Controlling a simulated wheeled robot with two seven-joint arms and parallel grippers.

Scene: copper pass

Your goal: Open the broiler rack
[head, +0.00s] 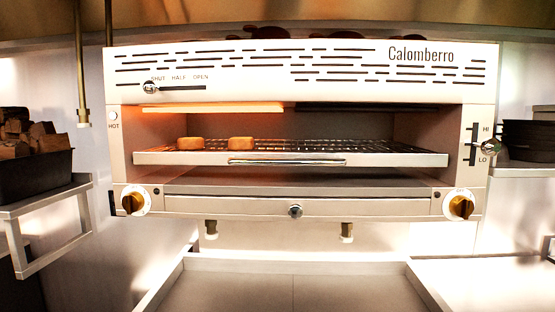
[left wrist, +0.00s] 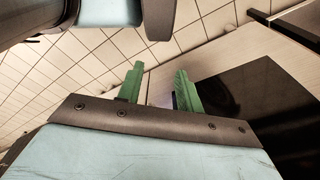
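The broiler rack (head: 290,157) is a wire grid with a pale metal front edge and a bar handle (head: 286,162). It sits inside the open-fronted white broiler (head: 300,60), roughly level with the broiler's front. Two small browned pieces, like toast, rest on the rack's left half: one at the left (head: 190,143) and one nearer the middle (head: 241,143). My left gripper (left wrist: 158,75) shows in the left wrist view with two green fingers apart and nothing between them. It is away from the rack. Neither gripper shows in the head view.
A lower drawer with a round knob (head: 295,210) lies under the rack, with yellow knobs either side (head: 133,202). A slider lever (head: 488,147) sticks out at the right. A dark bin of wood chunks (head: 38,170) stands left, black pans (head: 528,140) right. A grey tray (head: 290,268) lies below.

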